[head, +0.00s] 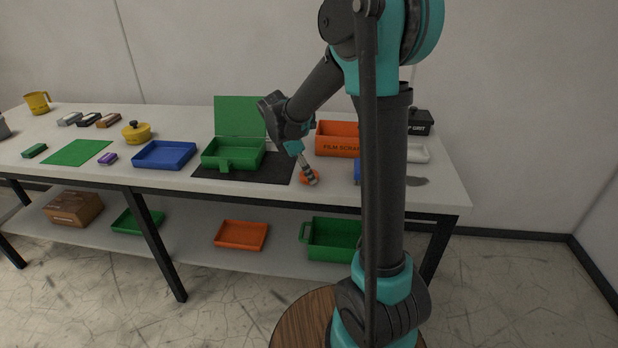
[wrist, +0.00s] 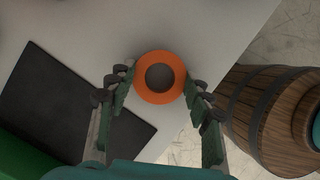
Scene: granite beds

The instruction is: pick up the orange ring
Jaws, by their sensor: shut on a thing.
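The orange ring (head: 303,178) is at the front edge of the table top, right of the dark mat, in the head view. In the wrist view the ring (wrist: 160,57) lies flat to the camera, its round hole facing up, between my two fingers. My gripper (head: 311,180) reaches down to the ring. In the wrist view my gripper (wrist: 159,84) is shut on the ring, with a fingertip against each side. I cannot tell whether the ring touches the table.
An open green box (head: 232,166) stands on the dark mat (head: 275,170) to the left. An orange bin (head: 337,139) marked "FILM SCRAP" stands behind the ring. A blue object (head: 358,170) is partly hidden behind my arm. A wooden barrel (wrist: 250,110) stands beside the table.

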